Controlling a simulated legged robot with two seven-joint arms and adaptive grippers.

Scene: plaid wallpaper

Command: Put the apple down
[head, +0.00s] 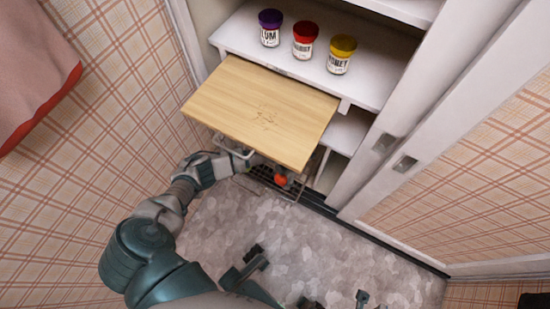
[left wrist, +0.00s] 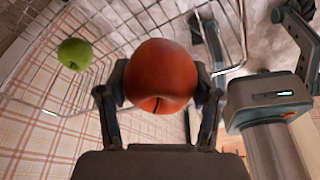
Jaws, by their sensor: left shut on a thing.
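A red apple (left wrist: 160,76) is gripped between the two fingers of my left gripper (left wrist: 160,98) in the left wrist view. In the head view the apple (head: 281,180) shows as a small red patch just below the front edge of the wooden board. My left forearm reaches in from the left, and the board hides much of the gripper. A wire basket (left wrist: 52,108) surrounds the area in the wrist view, with a green apple (left wrist: 75,54) to the left, apart from the red one. I cannot tell whether the red apple touches the basket.
The pulled-out wooden board (head: 255,105) overhangs the basket. Purple (head: 270,27), red (head: 305,39) and yellow (head: 341,54) lidded jars stand on the white shelf (head: 237,37) behind. A pink towel (head: 35,70) hangs at left. Dark jointed parts show low in the head view over open floor (head: 310,235).

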